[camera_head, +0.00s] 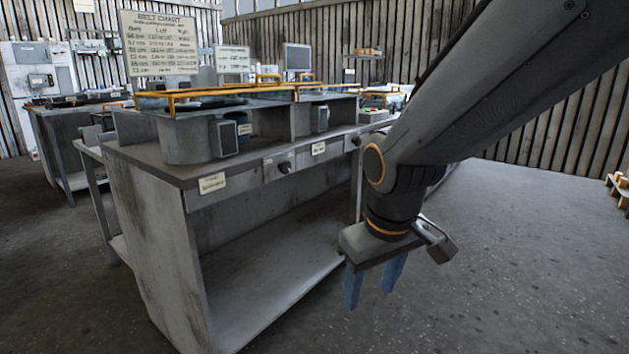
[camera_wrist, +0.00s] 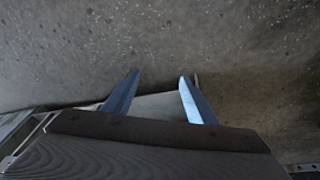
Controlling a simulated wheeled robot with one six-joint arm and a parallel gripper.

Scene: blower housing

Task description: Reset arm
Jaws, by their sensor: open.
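My gripper (camera_head: 372,284) hangs with its two blue fingers pointing down in the head view, to the right of the workbench and in front of its right end. The fingers are apart and nothing is between them. In the wrist view my gripper (camera_wrist: 157,88) also shows two separate blue fingers over the grey floor, with no object held.
A grey workbench (camera_head: 160,215) with an open lower shelf (camera_head: 265,290) stands left of my gripper. Blower housings (camera_head: 190,140) with yellow rails sit on top, beside a belt chart sign (camera_head: 158,45). The floor on the right (camera_head: 520,260) is clear. A wooden pallet (camera_head: 618,190) lies at far right.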

